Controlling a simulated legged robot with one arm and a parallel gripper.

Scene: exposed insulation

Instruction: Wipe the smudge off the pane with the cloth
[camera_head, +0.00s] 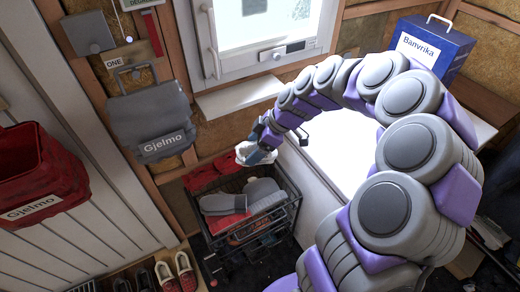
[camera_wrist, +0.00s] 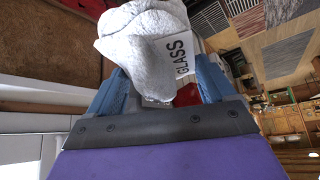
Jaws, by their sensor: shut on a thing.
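A white cloth (camera_wrist: 150,35) with a tag reading GLASS fills the top middle of the wrist view. My gripper (camera_wrist: 165,78) is shut on it, with a blue finger at each side and the cloth bulging out past the tips. In the head view the cloth (camera_head: 256,154) hangs at my gripper (camera_head: 262,142), above a dark wire basket and apart from the window. The window pane (camera_head: 240,22) is at the top middle in a pale frame, its upper part cut off. I cannot make out the smudge clearly; greyish patches show through or on the glass.
A pale sill (camera_head: 238,98) juts out below the window. The wire basket (camera_head: 252,222) holds grey and red things. A bright white surface (camera_head: 340,150) lies behind my arm. A blue Banvrika box (camera_head: 430,45) stands at right. A grey Gjelmo bag (camera_head: 152,120) hangs at left.

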